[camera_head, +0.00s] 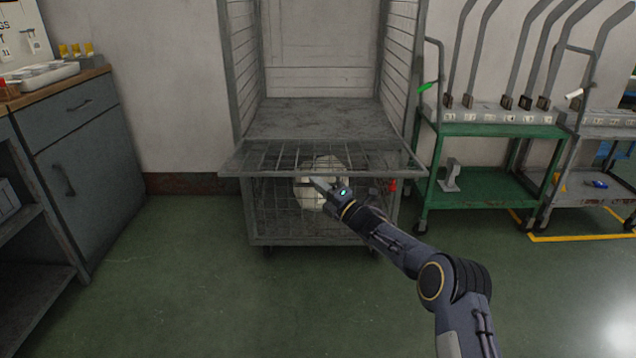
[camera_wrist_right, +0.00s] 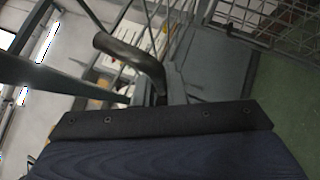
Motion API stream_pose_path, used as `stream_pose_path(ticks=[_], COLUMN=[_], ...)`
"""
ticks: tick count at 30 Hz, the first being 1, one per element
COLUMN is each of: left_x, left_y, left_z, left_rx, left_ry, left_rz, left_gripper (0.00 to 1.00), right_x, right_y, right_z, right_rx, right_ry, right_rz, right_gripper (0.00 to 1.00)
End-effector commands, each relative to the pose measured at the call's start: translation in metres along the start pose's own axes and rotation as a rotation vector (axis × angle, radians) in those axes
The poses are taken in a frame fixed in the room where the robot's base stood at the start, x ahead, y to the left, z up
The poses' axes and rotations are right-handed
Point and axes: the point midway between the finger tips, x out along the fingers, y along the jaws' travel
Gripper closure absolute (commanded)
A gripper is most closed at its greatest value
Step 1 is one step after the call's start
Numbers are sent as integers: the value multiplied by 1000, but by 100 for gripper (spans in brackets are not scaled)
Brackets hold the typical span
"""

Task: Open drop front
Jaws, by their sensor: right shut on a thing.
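The drop front (camera_head: 270,162) is a grey wire-mesh panel on the front of a tall grey cage trolley (camera_head: 244,90). It leans outward, its front edge standing out past the trolley's side posts. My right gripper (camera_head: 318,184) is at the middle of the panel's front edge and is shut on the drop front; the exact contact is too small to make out. In the right wrist view, mesh (camera_wrist_right: 285,22) shows at the upper right. My left gripper is not in view.
A white rounded bundle (camera_head: 305,196) shows behind the mesh in the trolley's lower part. A dark cabinet (camera_head: 90,135) stands at the left. A green cart (camera_head: 480,130) with upright grey forms stands close at the right. The green floor in front is clear.

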Motion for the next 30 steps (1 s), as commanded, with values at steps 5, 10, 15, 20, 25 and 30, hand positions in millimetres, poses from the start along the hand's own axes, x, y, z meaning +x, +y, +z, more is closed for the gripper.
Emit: stream_pose_path(ticks=[5,10,15,20,25,30], left_x=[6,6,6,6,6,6], left_y=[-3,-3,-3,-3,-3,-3], left_z=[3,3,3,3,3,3], left_rx=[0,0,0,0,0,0], left_ry=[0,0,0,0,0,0], left_rz=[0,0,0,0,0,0], left_gripper=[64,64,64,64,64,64], right_x=[-1,-1,-1,-1,-1,-1], right_y=[-8,-11,-11,-10,-10,-10], right_z=[-2,-2,-2,-2,-2,-2], right_rx=[-33,-42,-43,-43,-43,-43], right_ry=[0,0,0,0,-1,-1], right_rz=[40,50,51,50,50,51], right_gripper=[100,100,100,100,68,67])
